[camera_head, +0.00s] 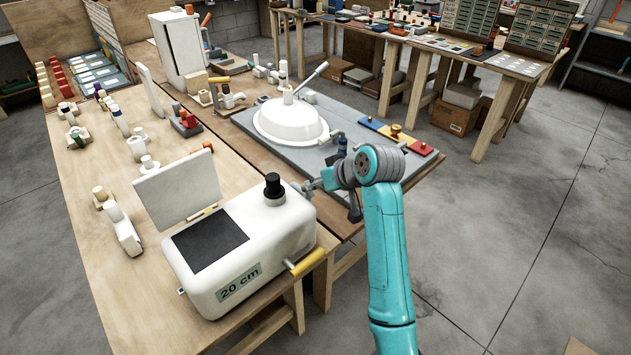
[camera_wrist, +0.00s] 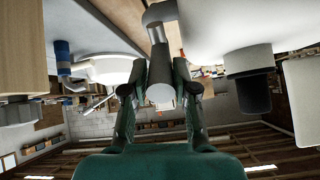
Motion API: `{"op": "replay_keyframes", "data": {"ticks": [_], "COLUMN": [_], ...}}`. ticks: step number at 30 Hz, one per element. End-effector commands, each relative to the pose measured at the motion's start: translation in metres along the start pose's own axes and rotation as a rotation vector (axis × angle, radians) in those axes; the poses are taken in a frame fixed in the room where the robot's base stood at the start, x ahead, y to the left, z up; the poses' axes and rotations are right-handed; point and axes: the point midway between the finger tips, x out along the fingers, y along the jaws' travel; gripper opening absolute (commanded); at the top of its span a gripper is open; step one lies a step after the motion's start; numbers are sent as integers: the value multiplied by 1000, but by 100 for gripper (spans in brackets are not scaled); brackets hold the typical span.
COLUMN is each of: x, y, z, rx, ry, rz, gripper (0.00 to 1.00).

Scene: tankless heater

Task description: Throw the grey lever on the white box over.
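The white box (camera_head: 285,231) marked "20 cm" sits at the near end of the wooden bench in the head view. It has a raised white lid, a black top panel and a black knob (camera_head: 273,186). My gripper (camera_head: 309,186) is at its right rear side, just beyond the knob. In the wrist view the grey lever (camera_wrist: 161,93) stands with its rounded end between the two fingers of my gripper (camera_wrist: 160,72). The fingers look apart, with narrow gaps beside the lever; contact is not clear. In the head view my gripper largely hides the lever.
A yellow handle (camera_head: 307,262) sticks out of the box's near right side. Behind my gripper stands a white dome (camera_head: 289,122) with a raised rod on a grey board. Small fittings cover the bench's left side. The floor (camera_head: 500,230) at right is open.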

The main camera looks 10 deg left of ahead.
Motion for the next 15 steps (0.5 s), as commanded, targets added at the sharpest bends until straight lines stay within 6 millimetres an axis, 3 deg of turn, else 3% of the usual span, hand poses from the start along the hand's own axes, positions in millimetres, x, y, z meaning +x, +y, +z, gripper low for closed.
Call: {"op": "replay_keyframes", "data": {"ticks": [1, 2, 15], "x": [0, 0, -8], "y": [1, 1, 0], "z": [1, 1, 0], "rx": [1, 1, 0], "ry": [-1, -1, 1], "rz": [1, 1, -1], "gripper": [44, 51, 52]}}
